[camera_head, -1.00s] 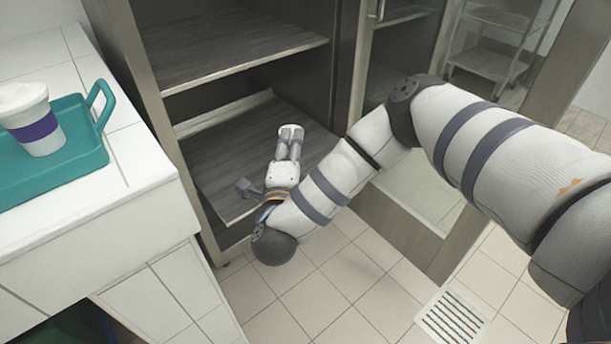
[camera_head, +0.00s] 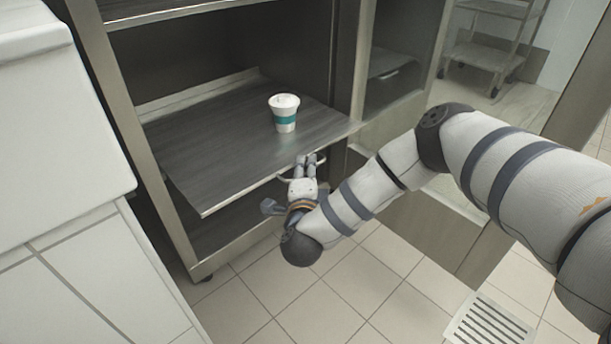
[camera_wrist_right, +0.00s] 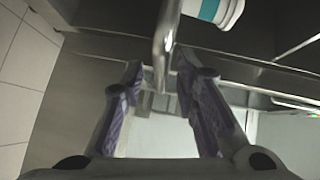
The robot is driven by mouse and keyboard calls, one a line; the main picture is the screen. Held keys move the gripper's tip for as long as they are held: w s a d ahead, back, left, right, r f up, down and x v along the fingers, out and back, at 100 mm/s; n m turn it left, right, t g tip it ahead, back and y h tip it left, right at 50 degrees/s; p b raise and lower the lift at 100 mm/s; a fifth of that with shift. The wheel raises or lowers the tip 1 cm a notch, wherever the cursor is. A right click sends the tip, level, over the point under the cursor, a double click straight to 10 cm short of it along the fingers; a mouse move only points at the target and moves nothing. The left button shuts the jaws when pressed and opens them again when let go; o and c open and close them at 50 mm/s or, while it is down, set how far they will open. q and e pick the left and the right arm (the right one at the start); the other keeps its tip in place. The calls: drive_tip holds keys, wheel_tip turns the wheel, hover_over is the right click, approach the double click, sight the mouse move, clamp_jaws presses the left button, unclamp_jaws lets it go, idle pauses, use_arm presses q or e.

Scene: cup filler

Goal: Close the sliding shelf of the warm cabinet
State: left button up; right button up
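The sliding shelf (camera_head: 215,150) is a dark grey board in the warm cabinet (camera_head: 125,125), and its front edge sticks out past the cabinet frame. A white cup with a teal band (camera_head: 285,113) stands upright on it; part of the cup also shows in the right wrist view (camera_wrist_right: 212,10). My right gripper (camera_head: 305,160) is at the shelf's front edge, by a metal handle (camera_head: 286,179). In the right wrist view, the fingers (camera_wrist_right: 160,75) are apart with the handle bar (camera_wrist_right: 163,40) between them. Contact is not clear. My left gripper is out of view.
An upper shelf (camera_head: 150,12) is above the sliding one. A metal rack (camera_head: 490,50) stands at the back right. The tiled floor (camera_head: 320,300) in front is clear, with a drain grate (camera_head: 490,320).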

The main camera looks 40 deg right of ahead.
drive_tip(key=shift+w+d, duration=0.25)
drive_tip(key=shift+c, duration=0.4)
clamp_jaws()
drive_tip(key=shift+f, duration=0.1)
